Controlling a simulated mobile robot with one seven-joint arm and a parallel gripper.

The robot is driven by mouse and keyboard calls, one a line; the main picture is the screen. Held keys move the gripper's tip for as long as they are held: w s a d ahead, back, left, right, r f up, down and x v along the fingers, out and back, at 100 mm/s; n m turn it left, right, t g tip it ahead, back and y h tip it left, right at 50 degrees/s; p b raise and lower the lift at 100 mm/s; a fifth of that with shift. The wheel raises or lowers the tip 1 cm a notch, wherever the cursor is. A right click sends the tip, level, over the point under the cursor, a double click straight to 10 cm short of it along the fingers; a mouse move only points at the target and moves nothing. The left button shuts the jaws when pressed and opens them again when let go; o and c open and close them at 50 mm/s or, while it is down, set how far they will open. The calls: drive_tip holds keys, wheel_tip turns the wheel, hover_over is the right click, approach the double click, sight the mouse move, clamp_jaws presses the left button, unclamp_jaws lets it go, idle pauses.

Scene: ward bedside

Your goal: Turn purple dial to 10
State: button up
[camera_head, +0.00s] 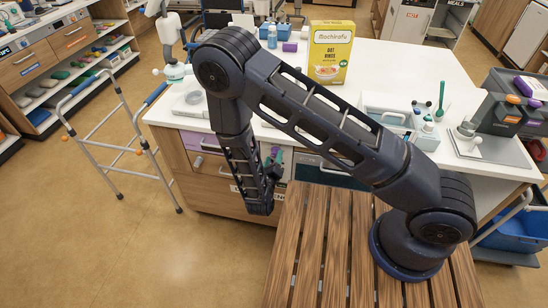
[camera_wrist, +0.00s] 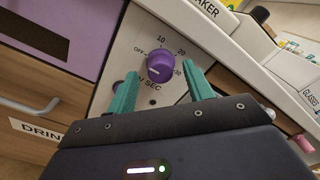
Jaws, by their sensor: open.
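The purple dial (camera_wrist: 160,68) is on a pale panel marked OFF, 10, 20 and 30 in the wrist view, with "SEC" printed below. A short white mark shows on the left part of its face; the exact setting is hard to read. My gripper (camera_wrist: 160,74) is open, with one green finger to the left of the dial and one to the right. The dial sits between them and no clear grip shows. In the head view my gripper (camera_head: 272,164) is low at the cabinet front; the dial cannot be made out there.
A purple panel (camera_wrist: 66,25) and a drawer handle (camera_wrist: 30,108) are left of the dial. The white counter (camera_head: 385,65) overhangs the cabinet and holds a yellow box (camera_head: 331,52) and a white tray (camera_head: 385,108). A walking frame (camera_head: 115,145) stands on open floor at left.

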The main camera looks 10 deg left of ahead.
drive_tip(key=shift+w, duration=0.8)
drive_tip(key=c, duration=1)
drive_tip(key=shift+m, duration=0.3)
drive_tip(key=m, duration=1.1)
drive_tip(key=shift+s, duration=0.1)
